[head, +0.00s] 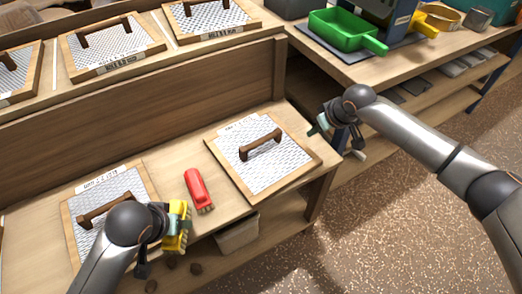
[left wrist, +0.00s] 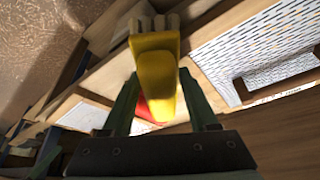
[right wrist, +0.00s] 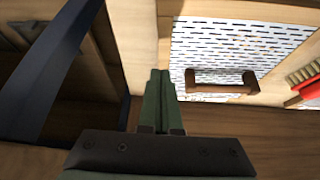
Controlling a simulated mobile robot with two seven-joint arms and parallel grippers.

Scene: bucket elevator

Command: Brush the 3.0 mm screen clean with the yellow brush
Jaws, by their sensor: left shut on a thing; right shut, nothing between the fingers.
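My left gripper (head: 163,226) is shut on the yellow brush (head: 178,224), at the right edge of the lower-left screen (head: 121,184). The brush (left wrist: 157,75) fills the middle of the left wrist view, its pale bristles at the top. A second framed screen (head: 266,173) with a brown handle lies to the right on the same bench. Labels are on the frames, but I cannot read which is 3.0 mm. My right gripper (head: 320,126) is shut and empty, beside the right screen's far right corner; its closed fingers (right wrist: 160,100) show in the right wrist view.
A red brush (head: 198,188) lies between the two lower screens. Several framed screens, such as one at the top (head: 110,43), rest on the raised shelf. A green scoop (head: 345,32) stands on the back-right table. A bin (head: 238,236) sits under the bench edge.

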